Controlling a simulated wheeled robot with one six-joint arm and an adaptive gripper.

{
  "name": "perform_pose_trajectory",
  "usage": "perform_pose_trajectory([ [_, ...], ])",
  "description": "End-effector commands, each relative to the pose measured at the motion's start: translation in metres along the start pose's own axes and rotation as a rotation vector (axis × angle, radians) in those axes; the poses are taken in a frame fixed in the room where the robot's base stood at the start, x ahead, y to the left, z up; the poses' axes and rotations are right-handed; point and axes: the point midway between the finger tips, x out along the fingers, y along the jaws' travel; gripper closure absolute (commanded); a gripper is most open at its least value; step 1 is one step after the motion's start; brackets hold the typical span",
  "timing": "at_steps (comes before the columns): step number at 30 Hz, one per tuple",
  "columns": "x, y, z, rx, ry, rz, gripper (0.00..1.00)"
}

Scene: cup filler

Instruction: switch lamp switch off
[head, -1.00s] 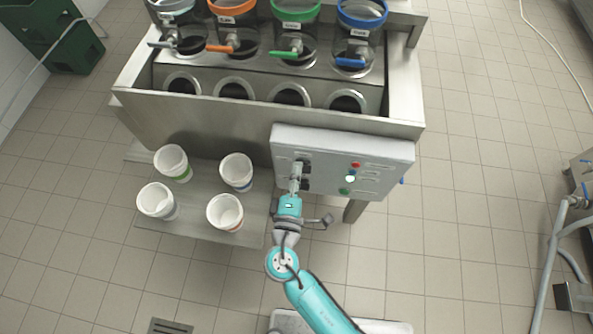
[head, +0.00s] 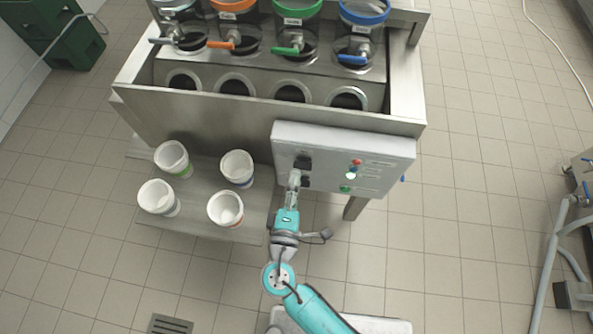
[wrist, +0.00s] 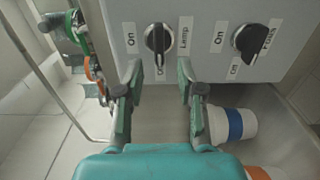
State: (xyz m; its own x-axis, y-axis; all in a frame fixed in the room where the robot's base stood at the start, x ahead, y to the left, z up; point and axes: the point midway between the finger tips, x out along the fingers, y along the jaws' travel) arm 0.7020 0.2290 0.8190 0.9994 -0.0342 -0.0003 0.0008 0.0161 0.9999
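The lamp switch (wrist: 158,38) is a black rotary knob on the grey control panel (head: 387,150). In the wrist view its grip bar points straight down the picture, towards a partly covered "Off" label (wrist: 160,72); the "On" label (wrist: 131,38) is to its left. In the head view the lamp switch (head: 303,162) appears to be the upper black knob. My gripper (wrist: 158,78) is open and empty, its fingers on either side below the knob, apart from it. My gripper (head: 294,175) is just in front of the panel in the head view.
A second black knob (wrist: 249,42) sits tilted beside the lamp switch. Red (head: 356,162) and green (head: 345,189) buttons are farther right on the panel. Several white cups (head: 237,168) stand on the low shelf (head: 206,232) to the left.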

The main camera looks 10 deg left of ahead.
Motion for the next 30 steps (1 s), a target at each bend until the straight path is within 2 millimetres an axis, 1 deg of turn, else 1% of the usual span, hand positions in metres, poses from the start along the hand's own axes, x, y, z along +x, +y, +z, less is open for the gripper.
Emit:
perform_pose_trajectory([
  [1, -0.008, 0.0, -0.001, -0.001, 0.005, 0.0, 0.62],
  [3, -0.017, 0.0, -0.001, 0.0, 0.005, 0.0, 0.62],
  [6, -0.026, 0.0, -0.001, 0.001, 0.004, 0.0, 0.62],
  [10, -0.033, 0.0, 0.0, 0.0, 0.002, 0.0, 0.62],
  [30, -0.035, -0.001, 0.001, 0.001, 0.0, -0.003, 0.62],
])
